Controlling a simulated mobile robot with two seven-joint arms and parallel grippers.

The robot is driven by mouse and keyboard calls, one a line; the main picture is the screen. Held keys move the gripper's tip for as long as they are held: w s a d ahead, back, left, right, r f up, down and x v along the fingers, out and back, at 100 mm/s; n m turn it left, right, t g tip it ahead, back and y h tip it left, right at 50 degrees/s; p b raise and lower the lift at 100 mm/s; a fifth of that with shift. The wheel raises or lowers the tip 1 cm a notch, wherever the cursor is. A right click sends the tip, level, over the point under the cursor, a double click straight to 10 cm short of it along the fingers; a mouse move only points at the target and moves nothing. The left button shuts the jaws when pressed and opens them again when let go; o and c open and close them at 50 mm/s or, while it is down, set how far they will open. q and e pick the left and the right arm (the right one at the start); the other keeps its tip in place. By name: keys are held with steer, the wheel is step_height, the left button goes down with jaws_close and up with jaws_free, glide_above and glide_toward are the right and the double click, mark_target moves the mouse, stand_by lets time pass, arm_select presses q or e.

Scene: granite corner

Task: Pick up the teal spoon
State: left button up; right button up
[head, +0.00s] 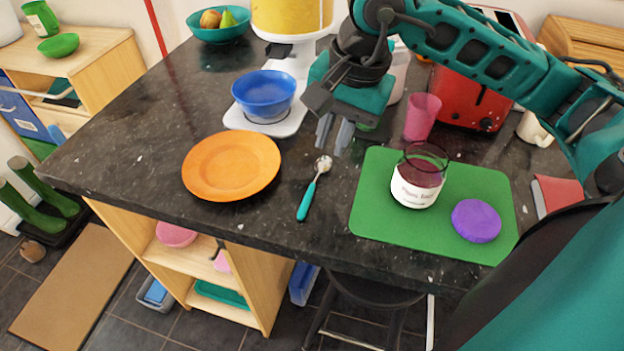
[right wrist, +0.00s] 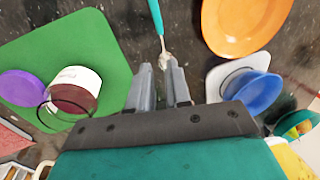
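The teal spoon (head: 309,196) lies on the dark granite counter between the orange plate and the green mat, its metal bowl pointing away toward the back. My right gripper (head: 334,142) hangs above the counter just behind and right of the spoon's bowl, fingers pointing down, apart from the spoon. In the right wrist view the spoon (right wrist: 157,32) lies beyond the fingertips, its bowl end near them. The two fingers (right wrist: 161,75) stand apart with nothing between them. My left gripper is not in view.
The orange plate (head: 231,166) lies left of the spoon. The green mat (head: 376,213) at right carries a jar (head: 417,183) and a purple lid (head: 476,220). A blue bowl (head: 264,93) on a white scale, pink cup (head: 422,118) and red toaster (head: 470,99) stand behind. The counter's front edge is near the spoon.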

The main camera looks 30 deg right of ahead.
mark_target(318, 176)
steer(key=f, duration=0.2)
steer(key=w+f, duration=0.1)
steer(key=f, duration=0.2)
steer(key=a+f, duration=0.1)
steer(key=f, duration=0.2)
steer(key=shift+w+a, duration=0.1)
steer(key=shift+w, duration=0.25)
jaws_close()
